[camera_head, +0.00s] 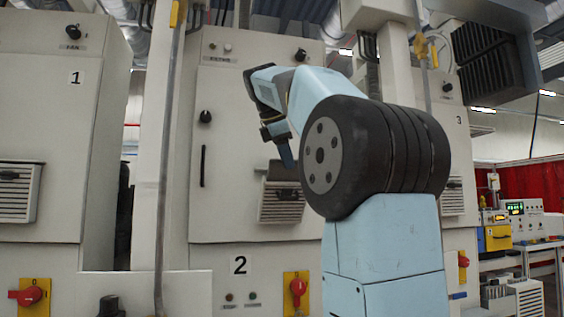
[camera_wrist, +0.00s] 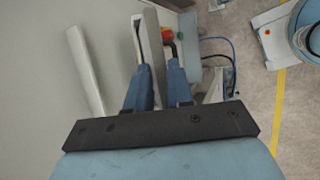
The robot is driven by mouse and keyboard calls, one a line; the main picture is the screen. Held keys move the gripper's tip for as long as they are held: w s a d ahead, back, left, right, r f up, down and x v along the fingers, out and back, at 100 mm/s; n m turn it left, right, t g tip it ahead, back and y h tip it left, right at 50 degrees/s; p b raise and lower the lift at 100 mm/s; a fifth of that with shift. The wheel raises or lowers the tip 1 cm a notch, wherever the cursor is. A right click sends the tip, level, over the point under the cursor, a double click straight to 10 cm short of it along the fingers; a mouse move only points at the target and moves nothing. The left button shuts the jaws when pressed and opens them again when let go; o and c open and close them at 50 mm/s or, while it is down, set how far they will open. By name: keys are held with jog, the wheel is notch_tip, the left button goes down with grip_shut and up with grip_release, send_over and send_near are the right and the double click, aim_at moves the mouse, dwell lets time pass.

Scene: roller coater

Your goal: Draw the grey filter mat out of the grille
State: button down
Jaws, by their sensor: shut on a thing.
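The pale grille (camera_head: 282,203) with its slats and dark latch is on cabinet 2, its top standing out from the door. My gripper (camera_head: 281,150) reaches down to its top edge.
A black door handle (camera_head: 203,166) and a knob (camera_head: 205,117) are left of the grille. A red switch (camera_head: 298,288) on a yellow plate is below it. A pipe (camera_head: 166,150) stands in front of the cabinets. Open floor (camera_wrist: 265,110) shows at right in the wrist view.

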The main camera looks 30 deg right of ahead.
jog(key=s+a+r, duration=0.1)
jog(key=s+r, duration=0.3)
jog(key=r, duration=0.1)
jog(key=shift+s+a, duration=0.15)
jog(key=shift+s, duration=0.1)
dwell(1.4)
jog(key=shift+r, duration=0.15)
jog(key=shift+s, duration=0.1)
jog(key=shift+s, duration=0.1)
